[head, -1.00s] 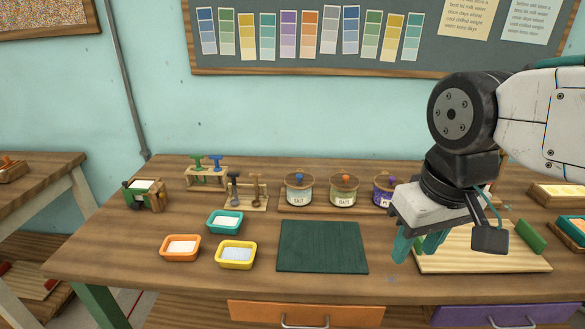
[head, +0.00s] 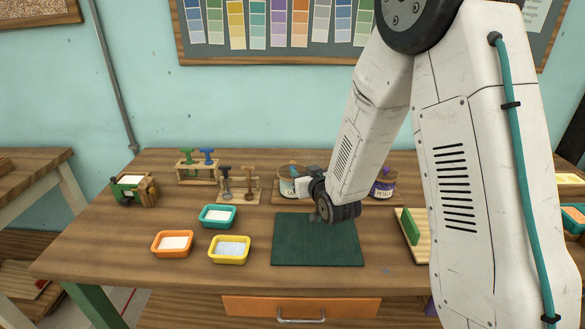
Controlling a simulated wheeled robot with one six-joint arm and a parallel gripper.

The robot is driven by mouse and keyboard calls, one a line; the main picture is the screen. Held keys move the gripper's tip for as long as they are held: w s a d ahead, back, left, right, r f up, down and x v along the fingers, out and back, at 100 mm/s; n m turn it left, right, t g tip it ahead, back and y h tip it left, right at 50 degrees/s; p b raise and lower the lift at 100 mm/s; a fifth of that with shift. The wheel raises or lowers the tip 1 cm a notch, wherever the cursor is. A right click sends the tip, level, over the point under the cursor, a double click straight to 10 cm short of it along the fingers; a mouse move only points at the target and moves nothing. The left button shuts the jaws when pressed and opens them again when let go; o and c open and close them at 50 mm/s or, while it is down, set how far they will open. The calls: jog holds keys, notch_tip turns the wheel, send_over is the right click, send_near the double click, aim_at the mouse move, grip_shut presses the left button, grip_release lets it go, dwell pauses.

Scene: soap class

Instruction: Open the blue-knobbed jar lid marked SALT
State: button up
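The SALT jar (head: 287,188) stands on a wooden board at the back middle of the table in the head view. Its label is partly covered by my gripper. Its lid (head: 287,171) appears in place, but the knob is hard to make out. My gripper (head: 301,181) is at the right front of this jar, overlapping it in the picture. Its fingers are too small and covered to tell if they are open, or if they touch the jar. The purple PETALS jar (head: 382,189) shows right of my arm. The middle jar is hidden behind my arm.
A dark green mat (head: 318,250) lies in front of the jars. Orange (head: 172,244), teal (head: 217,217) and yellow (head: 229,250) trays stand to its left. A stamp rack (head: 198,178) is at the back left. My arm covers much of the right side.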

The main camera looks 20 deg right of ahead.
jog(key=w+f, duration=0.1)
jog(key=w, duration=0.1)
jog(key=w+t, duration=0.1)
jog(key=w, duration=0.2)
jog(key=w+a+f+t, duration=0.1)
jog(key=w, duration=0.2)
jog(key=shift+f, duration=0.3)
grip_shut()
jog(key=shift+a, duration=0.1)
